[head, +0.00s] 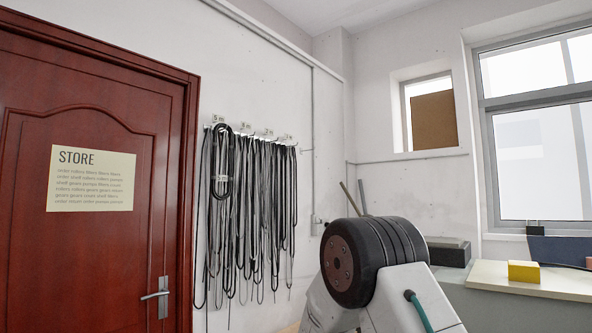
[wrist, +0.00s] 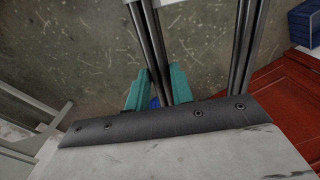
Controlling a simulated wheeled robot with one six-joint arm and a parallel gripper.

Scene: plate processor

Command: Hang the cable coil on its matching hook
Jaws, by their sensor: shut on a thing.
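In the wrist view the teal fingers of my gripper (wrist: 159,88) are shut on dark cable strands of a coil (wrist: 150,35). The strands run up to the top edge, where a small pale tag shows. Another pair of dark strands (wrist: 243,40) runs beside it on the right; I cannot tell whether it is the same coil. In the head view several hooks with small labels (head: 246,127) stand in a row on the white wall, with long black cables (head: 265,200) hanging below. At the left end hangs a shorter loop with a pale tag (head: 221,178). My gripper is not visible there; the label text is too small to read surely.
A red door (head: 95,230) with a STORE sign stands left of the cables. A bench (head: 530,279) with a yellow block (head: 523,271) is at the right. A blue crate (wrist: 304,22) shows at the wrist view's upper right, beside bare grey floor (wrist: 90,45).

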